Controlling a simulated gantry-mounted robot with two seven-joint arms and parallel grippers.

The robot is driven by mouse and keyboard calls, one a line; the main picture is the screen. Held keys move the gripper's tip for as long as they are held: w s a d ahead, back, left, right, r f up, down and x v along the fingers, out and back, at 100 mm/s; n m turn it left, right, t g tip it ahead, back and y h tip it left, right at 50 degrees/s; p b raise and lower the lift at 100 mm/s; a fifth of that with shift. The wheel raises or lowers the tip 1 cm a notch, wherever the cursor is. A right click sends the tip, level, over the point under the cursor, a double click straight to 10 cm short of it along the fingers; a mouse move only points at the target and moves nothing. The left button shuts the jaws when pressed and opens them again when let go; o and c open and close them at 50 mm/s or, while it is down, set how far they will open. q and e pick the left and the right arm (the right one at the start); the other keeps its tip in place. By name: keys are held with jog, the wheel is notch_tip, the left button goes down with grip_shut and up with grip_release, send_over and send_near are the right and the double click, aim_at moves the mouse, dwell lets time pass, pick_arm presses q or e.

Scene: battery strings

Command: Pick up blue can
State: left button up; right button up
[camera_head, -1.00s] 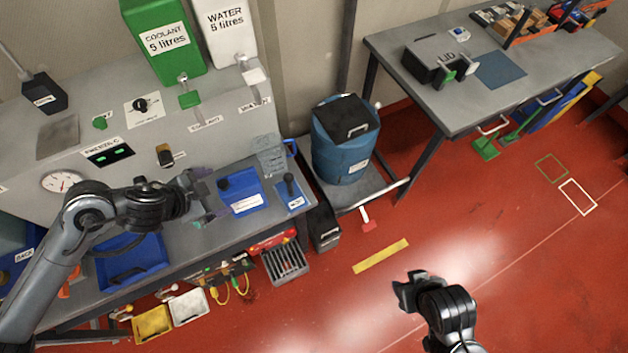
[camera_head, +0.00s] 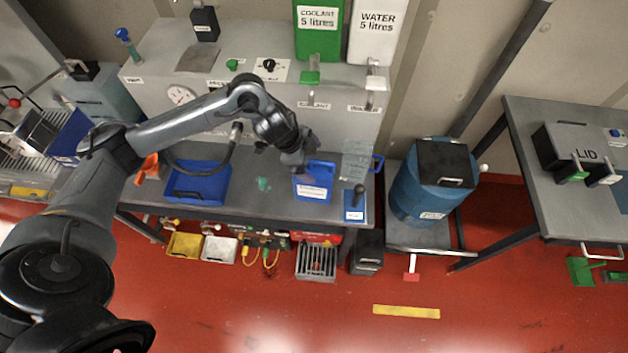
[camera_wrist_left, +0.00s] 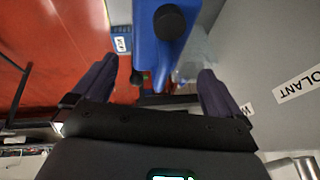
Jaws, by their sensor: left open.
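The blue can (camera_head: 314,192), with a white label on its front, stands on the grey workbench in the head view. My left gripper (camera_head: 299,162) is at the can's upper left and hides part of it. In the left wrist view the blue can (camera_wrist_left: 160,50) shows a round black cap and lies beyond the gap between the two spread fingers of my left gripper (camera_wrist_left: 157,75). The gripper is open and empty. I cannot tell whether a finger touches the can. My right gripper is not in the head view.
A blue tray (camera_head: 198,187) and a small green item (camera_head: 264,184) lie left of the can on the bench. A blue plate with a black knob (camera_head: 355,205) is to its right. A grey panel with coolant and water tanks (camera_head: 376,32) stands behind. A blue drum (camera_head: 420,197) is further right.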

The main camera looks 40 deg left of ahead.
aim_at(318, 169)
pick_arm(q)
jog(key=shift+s+p+x, duration=0.15)
jog(key=shift+p+x, duration=0.05)
jog(key=shift+x, duration=0.95)
jog(key=shift+s+p+x, duration=0.1)
jog(key=shift+p+x, duration=0.05)
jog(key=shift+x, duration=1)
jog(key=shift+a+f, duration=0.1)
jog(key=shift+a, duration=0.05)
jog(key=c, duration=1.2)
jog(key=shift+w, duration=0.1)
jog(key=shift+c, duration=0.7)
